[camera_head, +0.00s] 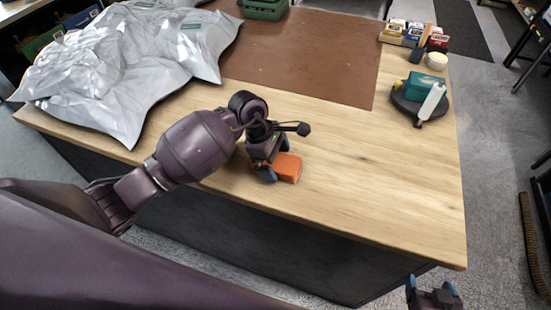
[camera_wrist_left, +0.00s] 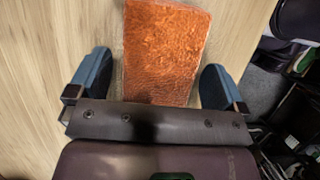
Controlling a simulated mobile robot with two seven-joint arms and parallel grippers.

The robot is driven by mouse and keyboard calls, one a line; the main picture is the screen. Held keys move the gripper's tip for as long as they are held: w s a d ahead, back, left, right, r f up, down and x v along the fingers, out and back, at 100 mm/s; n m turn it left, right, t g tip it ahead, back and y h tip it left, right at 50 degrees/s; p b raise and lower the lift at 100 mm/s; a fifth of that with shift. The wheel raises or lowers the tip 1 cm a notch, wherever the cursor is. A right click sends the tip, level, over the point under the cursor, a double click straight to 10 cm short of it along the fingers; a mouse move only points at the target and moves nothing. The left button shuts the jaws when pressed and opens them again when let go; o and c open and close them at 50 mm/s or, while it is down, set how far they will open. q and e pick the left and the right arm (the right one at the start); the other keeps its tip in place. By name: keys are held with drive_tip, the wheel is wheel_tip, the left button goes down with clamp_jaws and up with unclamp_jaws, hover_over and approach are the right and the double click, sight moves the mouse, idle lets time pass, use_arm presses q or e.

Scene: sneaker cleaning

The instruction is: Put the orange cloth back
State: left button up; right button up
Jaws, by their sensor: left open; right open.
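The orange cloth (camera_head: 289,168) lies as a small folded block on the wooden table near its front edge. In the left wrist view the cloth (camera_wrist_left: 166,48) has a rough surface and sits between my spread fingers, with a gap on each side. My left gripper (camera_head: 271,173) is open right at the cloth and hides part of it in the head view; its fingers also show in the left wrist view (camera_wrist_left: 158,80). My right gripper (camera_head: 433,291) is open and empty, beyond the table's front right corner, low in the picture.
A crumpled silvery sheet (camera_head: 120,60) covers the table's left part. A brown mat (camera_head: 300,60) lies at the back. A round dark stand (camera_head: 408,104) with a teal item (camera_head: 425,86) and a white bottle (camera_head: 431,103) is at the right, near small boxes (camera_head: 415,34). The front right tabletop is clear.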

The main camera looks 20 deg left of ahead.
use_arm(q)
drive_tip(key=b+v, duration=0.1)
drive_tip(key=v, duration=1.1)
